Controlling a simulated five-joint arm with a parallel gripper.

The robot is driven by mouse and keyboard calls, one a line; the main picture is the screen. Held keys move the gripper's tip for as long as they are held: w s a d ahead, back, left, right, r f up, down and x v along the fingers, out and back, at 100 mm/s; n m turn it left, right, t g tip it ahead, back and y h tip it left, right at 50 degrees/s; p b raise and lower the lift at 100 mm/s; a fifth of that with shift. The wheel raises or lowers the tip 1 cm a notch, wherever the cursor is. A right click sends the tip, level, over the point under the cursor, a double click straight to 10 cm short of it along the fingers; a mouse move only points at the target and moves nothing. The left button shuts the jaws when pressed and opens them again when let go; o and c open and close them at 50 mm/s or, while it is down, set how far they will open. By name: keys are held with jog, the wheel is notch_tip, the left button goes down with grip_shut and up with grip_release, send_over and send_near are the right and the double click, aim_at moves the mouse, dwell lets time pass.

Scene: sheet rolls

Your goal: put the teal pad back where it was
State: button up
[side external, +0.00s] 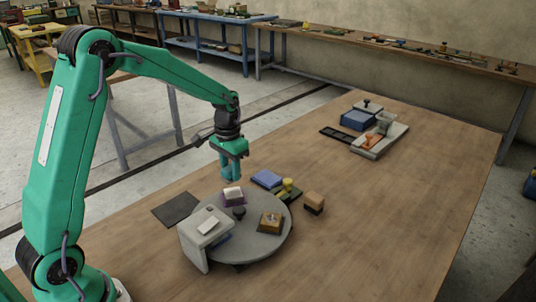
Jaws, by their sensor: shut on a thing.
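My gripper (230,172) points down above the table, just behind the round grey turntable (262,245). It is shut on a small teal thing, which I take to be the teal pad; its outline is hard to separate from the similarly coloured fingers. The held thing is above the table, apart from the items below. On the turntable are a white-topped purple block (233,196), a dark knobbed piece (239,212), a wooden block with a yellowish top (270,222) and a grey bridge-like stand (193,244) carrying a white pad (208,226). Something blue shows partly hidden beside the stand.
A dark mat (177,208) lies left of the turntable. A blue pad (267,178), a yellow-green piece (288,187) and a brown-and-black block (314,202) stand behind and right of it. A blue box (356,120) and grey tray (392,139) are farther back. The table's right side is clear.

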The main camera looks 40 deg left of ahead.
send_over(221, 188)
notch_tip(221, 188, down, 5)
jog(key=shift+r, duration=0.1)
jog(key=shift+d+f, duration=0.1)
jog(key=shift+f, duration=1.95)
jog(key=shift+f, duration=0.1)
jog(key=o, duration=0.9)
jog(key=shift+o, duration=0.2)
notch_tip(221, 188, up, 12)
